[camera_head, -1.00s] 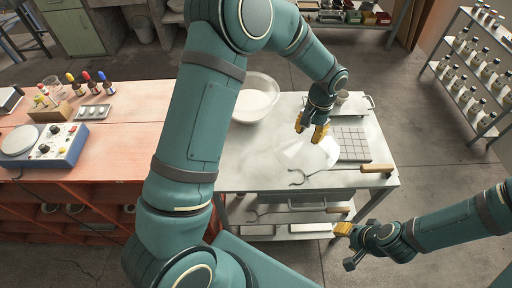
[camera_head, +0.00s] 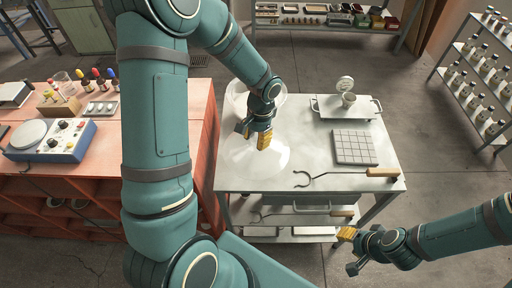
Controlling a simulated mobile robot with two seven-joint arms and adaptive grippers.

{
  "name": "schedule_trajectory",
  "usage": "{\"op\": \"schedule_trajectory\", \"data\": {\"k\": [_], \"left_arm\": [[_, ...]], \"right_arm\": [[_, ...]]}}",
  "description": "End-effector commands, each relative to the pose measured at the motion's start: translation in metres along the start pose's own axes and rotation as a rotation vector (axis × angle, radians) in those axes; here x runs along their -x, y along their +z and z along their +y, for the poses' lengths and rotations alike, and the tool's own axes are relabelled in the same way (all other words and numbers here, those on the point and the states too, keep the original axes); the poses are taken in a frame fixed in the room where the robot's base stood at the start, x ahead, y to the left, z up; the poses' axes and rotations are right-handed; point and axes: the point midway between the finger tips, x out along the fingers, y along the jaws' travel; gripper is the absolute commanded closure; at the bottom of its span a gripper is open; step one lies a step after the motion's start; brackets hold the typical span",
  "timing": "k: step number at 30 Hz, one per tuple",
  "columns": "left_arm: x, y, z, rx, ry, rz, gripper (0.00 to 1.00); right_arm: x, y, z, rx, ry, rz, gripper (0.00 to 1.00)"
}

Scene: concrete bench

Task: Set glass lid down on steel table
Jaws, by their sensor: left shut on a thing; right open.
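The glass lid (camera_head: 248,162) is a clear, pale dome over the left part of the steel table (camera_head: 312,155). My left gripper (camera_head: 254,135) is shut on the lid at its top, its yellow fingertips pointing down. The lid is so transparent that I cannot tell whether its rim touches the tabletop. My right gripper (camera_head: 350,250) is open and empty, low in front of the table's right front corner.
A glass bowl (camera_head: 236,100) stands at the table's back left, partly behind my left gripper. An orange bench (camera_head: 196,130) adjoins the left.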

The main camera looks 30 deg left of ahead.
Motion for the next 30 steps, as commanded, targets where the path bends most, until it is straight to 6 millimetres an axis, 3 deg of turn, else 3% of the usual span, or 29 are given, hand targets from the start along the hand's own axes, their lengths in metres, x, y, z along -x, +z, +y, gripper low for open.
{"op": "schedule_trajectory", "data": {"k": [8,15,26,27,28,30], "left_arm": [[-0.018,-0.004,-0.001,0.002,-0.002,0.002,1.00],[-0.046,-0.008,0.000,0.001,-0.001,0.000,1.00],[-0.050,-0.009,0.000,0.002,-0.002,0.003,1.00],[-0.050,-0.009,0.000,0.002,-0.001,0.002,0.49],[-0.050,-0.009,0.000,0.002,-0.001,0.002,0.38],[-0.050,-0.008,0.000,0.002,-0.001,0.002,0.35]], "right_arm": [[-0.003,0.001,0.001,0.001,0.000,-0.003,0.57],[-0.008,0.004,0.003,0.002,-0.001,-0.007,0.57],[-0.009,0.004,0.004,0.003,-0.001,-0.009,0.57],[-0.009,0.004,0.003,0.003,-0.001,-0.009,0.57],[-0.009,0.004,0.003,0.003,-0.001,-0.009,0.57],[-0.009,0.004,0.003,0.003,-0.001,-0.009,0.57]]}}
